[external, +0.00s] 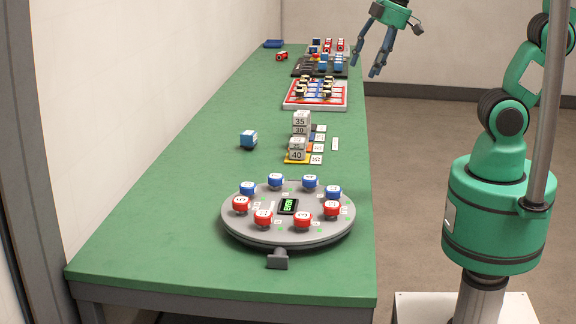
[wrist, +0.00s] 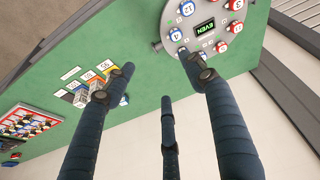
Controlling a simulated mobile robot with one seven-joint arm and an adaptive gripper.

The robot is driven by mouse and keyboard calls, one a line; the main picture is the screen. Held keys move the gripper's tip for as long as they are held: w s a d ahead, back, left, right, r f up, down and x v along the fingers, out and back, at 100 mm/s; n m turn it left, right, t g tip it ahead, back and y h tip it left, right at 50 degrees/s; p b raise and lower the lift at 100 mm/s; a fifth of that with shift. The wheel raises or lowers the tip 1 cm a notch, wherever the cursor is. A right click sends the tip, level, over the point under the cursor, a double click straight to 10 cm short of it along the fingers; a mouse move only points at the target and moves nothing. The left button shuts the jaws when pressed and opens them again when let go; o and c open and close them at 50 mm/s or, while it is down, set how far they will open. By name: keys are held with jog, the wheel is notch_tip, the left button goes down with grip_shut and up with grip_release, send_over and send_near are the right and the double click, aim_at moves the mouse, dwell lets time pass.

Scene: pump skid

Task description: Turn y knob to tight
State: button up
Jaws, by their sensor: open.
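A round grey disc (external: 262,232) stands at the near end of the green table. It carries several red knobs (external: 302,219) and blue knobs (external: 276,181) around a small display (external: 288,206) that reads EVEN. I cannot make out a knob marked y or a mark for tight in either view. My gripper (external: 368,66) is open and empty, high by the table's far right edge, well away from the disc. In the wrist view its dark fingers (wrist: 155,75) are spread apart, and part of the disc (wrist: 207,36) shows at the top.
A red-edged tray of small pieces (external: 315,95) and a dark rack (external: 318,68) lie farther back. The table's left side (external: 175,180) is clear.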

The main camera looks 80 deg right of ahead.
jog(key=w+a+f+n+g+p, duration=0.1)
jog(key=w+f+n+p, duration=0.1)
jog(key=w, duration=0.5)
jog(key=w+a+f+n+g+p, duration=0.1)
jog(key=w+f+n+p, duration=0.1)
jog(key=w, duration=0.5)
jog(key=n+g+p, duration=0.2)
jog(key=n+p, duration=0.2)
jog(key=p, duration=0.1)
send_over(276, 176)
notch_tip(276, 176, down, 13)
jog(key=shift+r, duration=0.2)
jog(key=shift+f, duration=0.15)
notch_tip(276, 176, down, 14)
jog(key=shift+r+b, duration=0.2)
jog(key=shift+b, duration=0.75)
jog(key=c, duration=1.1)
